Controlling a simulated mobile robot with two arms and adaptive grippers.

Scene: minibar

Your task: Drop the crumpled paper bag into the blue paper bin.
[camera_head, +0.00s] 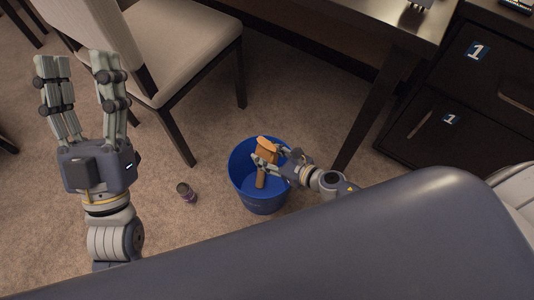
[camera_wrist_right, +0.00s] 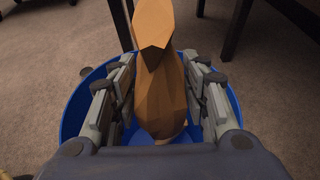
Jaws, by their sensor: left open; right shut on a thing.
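The crumpled paper bag (camera_head: 262,178) is brown and faceted. My right gripper (camera_head: 270,162) is shut on it and holds it over the mouth of the blue paper bin (camera_head: 246,195). In the right wrist view the bag (camera_wrist_right: 160,85) stands between the two fingers of the gripper (camera_wrist_right: 160,100), with the bin's blue rim (camera_wrist_right: 72,105) around and below them. The head view does not clearly show how far the bag reaches below the rim. My left gripper (camera_head: 82,70) is open and empty, raised at the left, far from the bin.
A small dark can (camera_head: 186,192) stands on the carpet left of the bin. A cream chair (camera_head: 190,45) is behind it. A dark desk leg (camera_head: 362,115) and dark drawers (camera_head: 435,115) stand to the right. Open carpet (camera_head: 190,240) lies in front of the can.

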